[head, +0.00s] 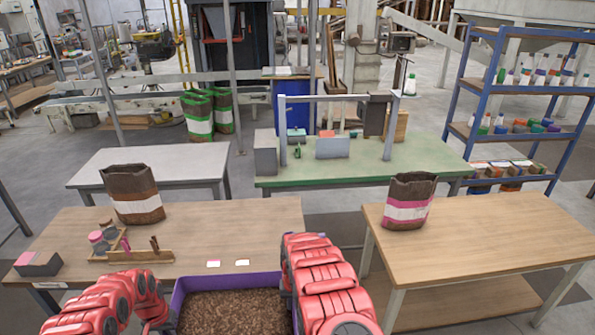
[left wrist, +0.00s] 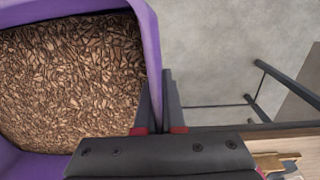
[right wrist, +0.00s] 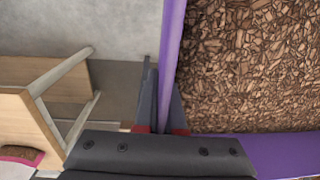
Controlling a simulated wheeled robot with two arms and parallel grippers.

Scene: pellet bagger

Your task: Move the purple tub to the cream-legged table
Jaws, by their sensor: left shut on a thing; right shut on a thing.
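The purple tub (head: 225,281), full of brown chips, is at the bottom middle of the head view. It also shows in the left wrist view (left wrist: 153,50) and right wrist view (right wrist: 172,45). My left gripper (left wrist: 160,100) is shut on one side wall. My right gripper (right wrist: 163,100) is shut on the opposite wall. The tub looks level, at the front edge of the left wooden table; its underside is hidden. The cream-legged table (head: 510,230) stands to the right, and its pale legs show in the right wrist view (right wrist: 60,78).
A brown sack with a pink and white band (head: 410,205) stands on the cream-legged table's back left; its front and right are clear. The left wooden table (head: 220,225) holds another sack (head: 133,195), a wooden holder (head: 135,255) and two cards. A gap separates the tables.

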